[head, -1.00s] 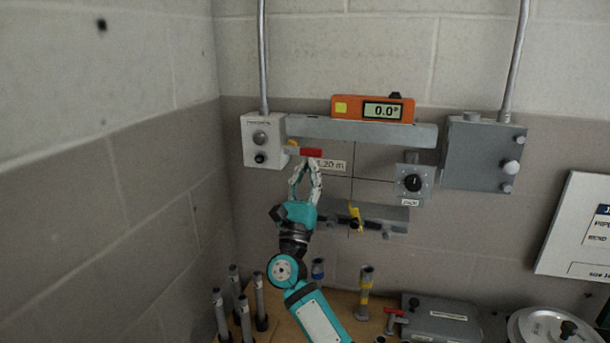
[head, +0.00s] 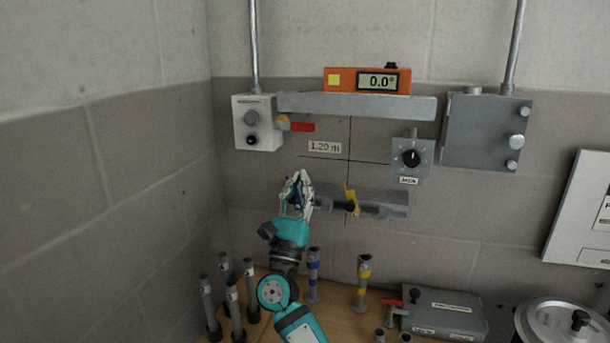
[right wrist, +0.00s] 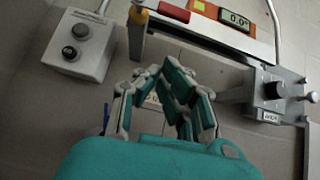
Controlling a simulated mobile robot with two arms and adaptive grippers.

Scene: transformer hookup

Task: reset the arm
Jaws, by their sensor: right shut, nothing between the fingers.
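My right gripper (head: 298,185) is in front of the wall in the head view, below the grey rail and above the wooden bench. Its fingers point up and are shut with nothing between them. It also shows in the right wrist view (right wrist: 165,75), with the rail and level beyond its fingers. It is apart from the red piece (head: 302,127) under the rail's left end. It overlaps the left end of the lower grey bracket (head: 395,203) in the picture; I cannot tell whether they touch. My left gripper is not in view.
An orange level (head: 345,80) reading 0.0° sits on the grey rail (head: 350,105). A button box (head: 256,135), a jack knob box (head: 411,157) and a grey box (head: 480,130) are on the wall. Several upright posts (head: 232,310) and a grey case (head: 445,312) stand on the bench (head: 345,318).

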